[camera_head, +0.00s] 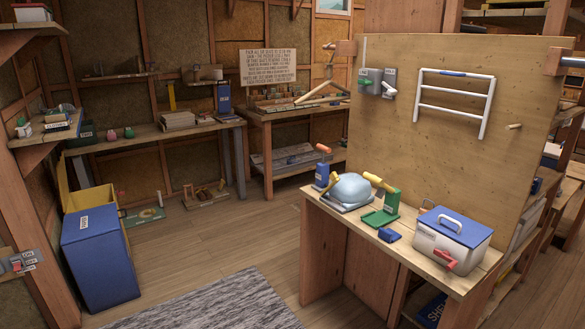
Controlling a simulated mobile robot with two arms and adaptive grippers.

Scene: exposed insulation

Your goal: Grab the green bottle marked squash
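I cannot make out a bottle whose label reads squash. A small green item with a pale label (23,128), possibly a bottle, stands on the left wall shelf (60,131); its writing is too small to read. Neither of my grippers is in view, and nothing is seen held.
A wooden bench (350,222) at front right carries a blue-lidded box (452,238), a green stand (381,213) and a grey-blue lump (350,188). A blue bin (98,262) stands at left. A grey rug (210,303) lies on open floor between them.

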